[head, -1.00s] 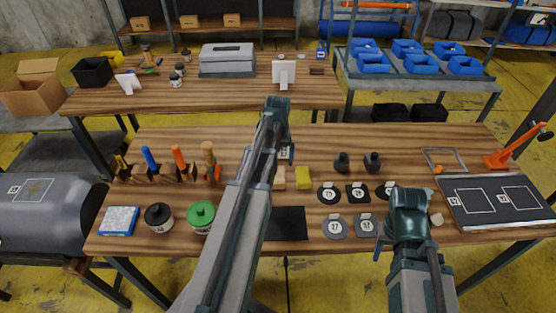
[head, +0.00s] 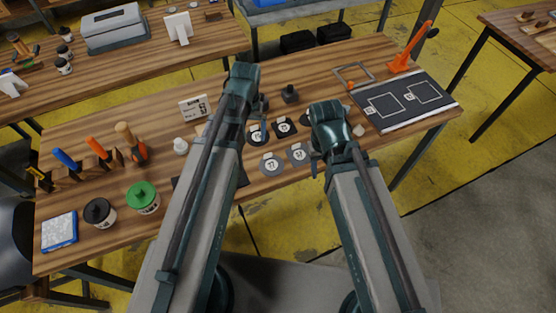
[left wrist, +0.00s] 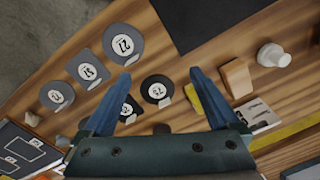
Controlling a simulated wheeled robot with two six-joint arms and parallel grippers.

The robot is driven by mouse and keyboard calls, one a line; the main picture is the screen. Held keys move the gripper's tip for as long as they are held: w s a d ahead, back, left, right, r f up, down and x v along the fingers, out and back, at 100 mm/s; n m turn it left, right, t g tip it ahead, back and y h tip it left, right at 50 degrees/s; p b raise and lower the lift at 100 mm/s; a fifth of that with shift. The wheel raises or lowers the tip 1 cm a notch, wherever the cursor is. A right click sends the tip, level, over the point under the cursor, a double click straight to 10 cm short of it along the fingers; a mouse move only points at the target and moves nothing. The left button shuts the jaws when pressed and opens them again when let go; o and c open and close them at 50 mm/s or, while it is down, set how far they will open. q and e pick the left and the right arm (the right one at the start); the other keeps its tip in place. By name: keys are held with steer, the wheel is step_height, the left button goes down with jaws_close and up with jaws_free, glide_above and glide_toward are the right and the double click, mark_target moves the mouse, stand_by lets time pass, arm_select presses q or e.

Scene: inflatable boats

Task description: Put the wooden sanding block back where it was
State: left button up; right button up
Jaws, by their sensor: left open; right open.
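The wooden sanding block appears to be the plain tan block (left wrist: 236,78) lying on the table in the left wrist view, beside a yellow block (left wrist: 208,104). In the head view my left arm hides most of that spot. My left gripper (head: 262,130) is open and empty above the table, near the round discs.
Numbered discs (left wrist: 124,44) lie near the left gripper. A black mat (left wrist: 210,18), a white bottle-like item (left wrist: 273,55) and a sign card (head: 195,108) are close to the blocks. Upright tools (head: 97,149) and tins (head: 143,197) stand left; a dark board (head: 404,100) lies right.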

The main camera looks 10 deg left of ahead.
arm_select(q)
steer(key=s+d+m, duration=0.4)
steer(key=s+d, duration=0.6)
steer(key=d, duration=0.1)
steer(key=shift+d+m+y, duration=0.15)
steer(key=shift+m+y, duration=0.15)
steer(key=shift+m, duration=0.1)
steer(key=shift+c, duration=0.3)
